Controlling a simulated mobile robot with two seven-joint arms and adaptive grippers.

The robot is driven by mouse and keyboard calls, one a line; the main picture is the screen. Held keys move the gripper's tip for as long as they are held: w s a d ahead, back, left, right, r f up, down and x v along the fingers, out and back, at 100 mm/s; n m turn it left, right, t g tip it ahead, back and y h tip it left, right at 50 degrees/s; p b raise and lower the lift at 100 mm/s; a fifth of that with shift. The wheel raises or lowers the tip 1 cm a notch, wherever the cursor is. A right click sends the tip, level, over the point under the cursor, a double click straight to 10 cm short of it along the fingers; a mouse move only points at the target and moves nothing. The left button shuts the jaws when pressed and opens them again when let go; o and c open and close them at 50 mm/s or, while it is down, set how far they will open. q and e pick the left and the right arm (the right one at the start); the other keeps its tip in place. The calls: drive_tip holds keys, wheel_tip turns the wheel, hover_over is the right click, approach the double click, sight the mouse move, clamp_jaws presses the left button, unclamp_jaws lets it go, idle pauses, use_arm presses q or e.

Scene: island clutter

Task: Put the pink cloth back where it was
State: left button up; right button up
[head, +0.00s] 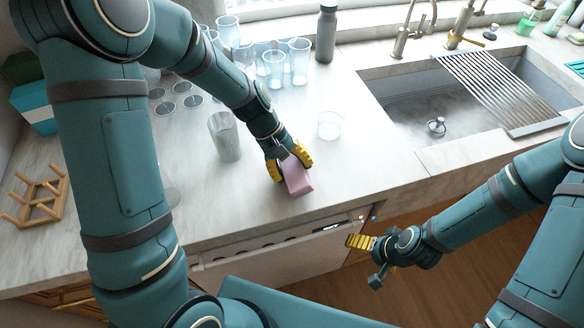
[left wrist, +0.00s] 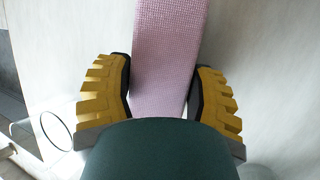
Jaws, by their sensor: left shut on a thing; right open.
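The pink cloth (head: 297,177) is a small folded pad near the front edge of the counter. My left gripper (head: 288,168) is shut on it from above. The left wrist view shows the cloth (left wrist: 168,60) between the two yellow fingers of the gripper (left wrist: 164,92). Whether the cloth touches the counter is hard to tell. My right gripper (head: 368,262) is open and empty, in front of the counter and below its edge.
A clear glass (head: 330,125) stands just right of the cloth, and a grey tumbler (head: 225,137) to its left. Several glasses (head: 274,68) and a dark bottle (head: 326,33) stand behind. A sink with a drying rack (head: 500,88) is at right. A wooden rack (head: 38,198) is far left.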

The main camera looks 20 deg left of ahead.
use_arm(q)
drive_tip(key=shift+f, duration=0.25)
drive_tip(key=o, duration=1.3)
drive_tip(key=shift+c, duration=0.2)
drive_tip(key=shift+r, duration=0.3)
drive_tip(key=p+v, duration=0.2)
drive_tip(key=v, duration=0.9)
drive_tip(key=shift+a+r, duration=0.25)
drive_tip(key=shift+a, duration=0.05)
drive_tip(key=shift+r, duration=0.1)
